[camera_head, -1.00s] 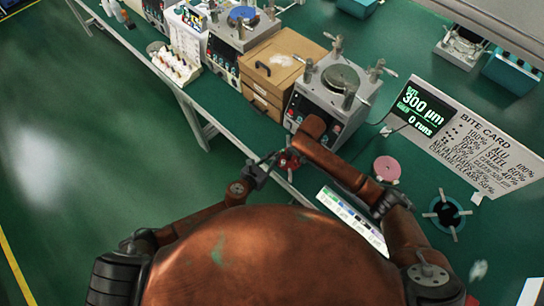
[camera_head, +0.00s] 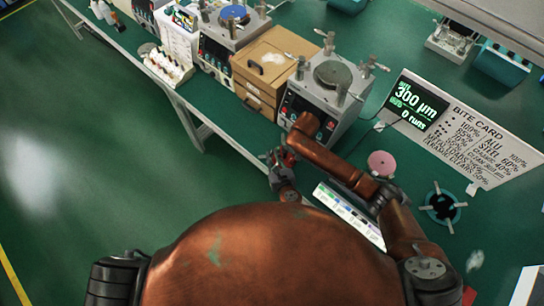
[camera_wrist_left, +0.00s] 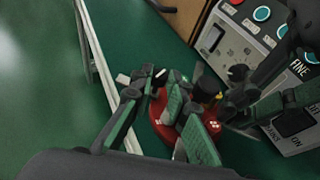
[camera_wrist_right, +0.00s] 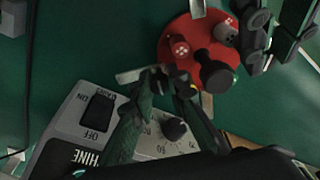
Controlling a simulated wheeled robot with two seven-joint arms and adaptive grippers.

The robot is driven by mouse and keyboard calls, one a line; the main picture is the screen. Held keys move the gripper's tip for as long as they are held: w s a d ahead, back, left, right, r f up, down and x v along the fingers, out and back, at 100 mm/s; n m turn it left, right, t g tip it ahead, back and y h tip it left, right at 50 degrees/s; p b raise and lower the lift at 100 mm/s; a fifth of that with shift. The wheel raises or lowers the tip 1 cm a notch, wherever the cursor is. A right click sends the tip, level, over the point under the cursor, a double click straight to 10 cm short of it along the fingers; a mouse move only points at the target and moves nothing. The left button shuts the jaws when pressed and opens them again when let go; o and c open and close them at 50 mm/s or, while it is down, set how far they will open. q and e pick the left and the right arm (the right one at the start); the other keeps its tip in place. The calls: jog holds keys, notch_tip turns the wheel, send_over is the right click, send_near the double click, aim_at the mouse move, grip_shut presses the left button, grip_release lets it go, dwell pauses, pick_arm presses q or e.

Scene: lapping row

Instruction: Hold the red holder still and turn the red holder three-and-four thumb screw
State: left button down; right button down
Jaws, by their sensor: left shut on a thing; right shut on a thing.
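The red holder (camera_wrist_right: 176,27) is a round red disc with small knobs, a dark central post and pale metal tabs at its rim. It lies on the green bench at the front edge and shows small in the head view (camera_head: 290,158). My left gripper (camera_head: 277,161) is shut on the holder; in the left wrist view its fingers straddle the red disc (camera_wrist_left: 158,120). My right gripper (camera_wrist_right: 166,82) is shut at the holder's rim, on a pale tab-like thumb screw (camera_wrist_right: 131,74). Its fingertips partly hide the screw, and the screw's number is not readable.
A lapping machine (camera_head: 325,95) with a control panel stands just behind the holder. A wooden drawer box (camera_head: 275,62) is to its left. A pink disc (camera_head: 381,163) and a dark ring with pale tabs (camera_head: 443,207) lie right. A colour-striped card (camera_head: 348,215) lies near my body.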

pick_arm(q)
jog(key=shift+d+n+y, duration=0.1)
jog(key=shift+n+y, duration=0.3)
jog(key=c, duration=1.8)
grip_release()
jog(key=shift+c, duration=0.2)
